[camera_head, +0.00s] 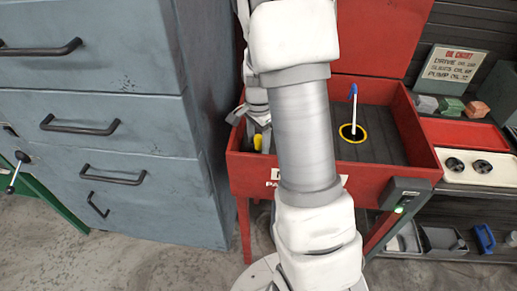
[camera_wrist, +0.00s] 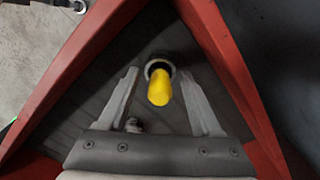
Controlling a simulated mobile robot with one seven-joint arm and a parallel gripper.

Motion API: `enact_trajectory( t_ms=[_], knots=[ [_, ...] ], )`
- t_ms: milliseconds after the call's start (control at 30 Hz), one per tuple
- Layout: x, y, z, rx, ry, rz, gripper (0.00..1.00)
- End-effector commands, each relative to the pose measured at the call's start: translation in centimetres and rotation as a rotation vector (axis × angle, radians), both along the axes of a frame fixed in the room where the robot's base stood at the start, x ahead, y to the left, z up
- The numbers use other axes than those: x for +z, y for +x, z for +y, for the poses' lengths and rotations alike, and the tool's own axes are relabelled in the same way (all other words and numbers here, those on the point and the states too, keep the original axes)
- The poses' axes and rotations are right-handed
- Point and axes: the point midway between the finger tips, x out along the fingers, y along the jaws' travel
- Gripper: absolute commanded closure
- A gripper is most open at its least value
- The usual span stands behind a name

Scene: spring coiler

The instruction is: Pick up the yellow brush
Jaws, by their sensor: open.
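The yellow brush (camera_wrist: 159,90) shows in the wrist view as a yellow rounded handle with a grey ringed part behind it. It lies between the two fingers of my gripper (camera_wrist: 158,76), which are open, with a gap on each side. In the head view a small patch of the yellow brush (camera_head: 258,142) shows at the left end of the red parts washer basin (camera_head: 300,172). My gripper (camera_head: 255,117) is there too, partly hidden behind my own arm. The brush's lower end is hidden.
The basin's red walls (camera_wrist: 62,70) rise close on both sides of my gripper. A small metal fitting (camera_wrist: 133,125) lies near the left finger. A blue-tipped white stick (camera_head: 353,105) stands at the yellow-ringed drain (camera_head: 352,138). Grey drawers (camera_head: 105,110) stand left of the basin.

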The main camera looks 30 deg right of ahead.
Motion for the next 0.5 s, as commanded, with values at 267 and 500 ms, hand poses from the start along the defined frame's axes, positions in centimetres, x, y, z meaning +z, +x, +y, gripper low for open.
enact_trajectory(
  t_ms=[267, 500],
  knots=[
    [0.02, 0.02, 0.0, 0.0, 0.0, -0.001, 0.47],
    [0.04, 0.02, 0.0, 0.0, 0.0, -0.001, 0.9]
  ],
)
